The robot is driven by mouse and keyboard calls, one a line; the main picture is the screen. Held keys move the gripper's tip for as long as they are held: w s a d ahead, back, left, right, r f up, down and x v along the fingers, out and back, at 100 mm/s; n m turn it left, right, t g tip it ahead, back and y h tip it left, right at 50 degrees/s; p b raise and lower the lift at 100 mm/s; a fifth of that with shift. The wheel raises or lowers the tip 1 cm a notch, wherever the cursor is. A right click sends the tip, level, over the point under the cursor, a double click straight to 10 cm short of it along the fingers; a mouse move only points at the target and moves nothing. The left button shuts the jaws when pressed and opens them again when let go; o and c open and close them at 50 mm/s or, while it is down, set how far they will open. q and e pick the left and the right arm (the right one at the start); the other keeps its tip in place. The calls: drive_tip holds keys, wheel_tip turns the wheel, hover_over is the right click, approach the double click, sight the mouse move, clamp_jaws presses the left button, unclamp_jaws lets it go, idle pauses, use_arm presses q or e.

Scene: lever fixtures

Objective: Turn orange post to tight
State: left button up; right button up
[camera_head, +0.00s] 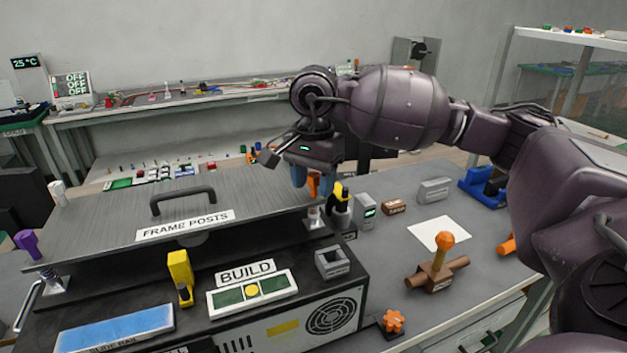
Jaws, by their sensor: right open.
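The orange post (314,188) stands at the right end of the grey plate labelled FRAME POSTS (100,215), above a small clear and metal base. My right gripper (312,183) comes down over it from above. Its blue fingers are apart, one on each side of the orange top, and partly hide it. I cannot tell whether the fingers touch it. The tight marking and the small label by the post cannot be read. My left gripper is not in view.
A yellow and black post (340,205) stands close right of the orange one. A purple post (27,243) is at the plate's left end. A black handle (183,198) rises from the plate. An orange-knobbed brown lever (438,262) stands right on the grey bench.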

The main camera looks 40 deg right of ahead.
clamp_jaws()
idle(0.3)
